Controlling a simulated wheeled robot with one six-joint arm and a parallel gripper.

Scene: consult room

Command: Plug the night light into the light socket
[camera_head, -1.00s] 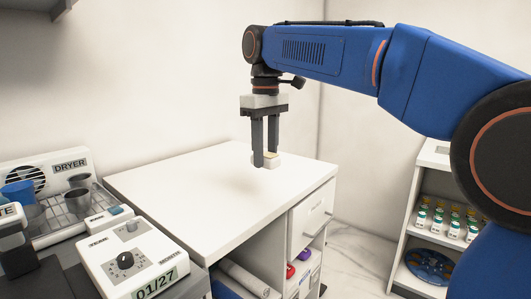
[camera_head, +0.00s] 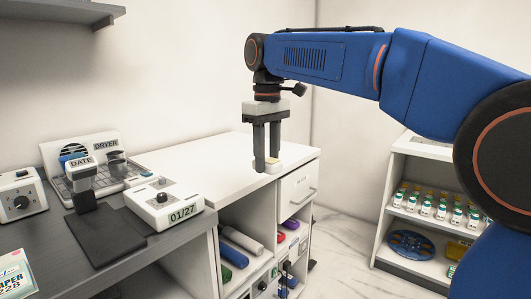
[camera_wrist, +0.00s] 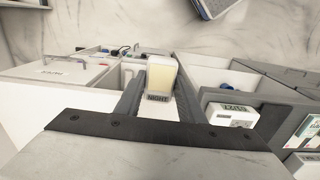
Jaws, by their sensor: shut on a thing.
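My gripper (camera_head: 267,165) hangs down over the white cabinet top (camera_head: 225,150) and is shut on the night light (camera_head: 266,166). In the head view only a small pale part of the light shows between and below the fingertips. No light socket can be made out in these frames.
A grey counter (camera_head: 60,240) holds a date device (camera_head: 165,204) reading 01/27, a date stamp (camera_head: 82,180) and a dryer (camera_head: 95,150). Open shelves with rolls (camera_head: 240,240) sit below the white top. A shelf of small bottles (camera_head: 440,205) stands at right. The white top is mostly clear.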

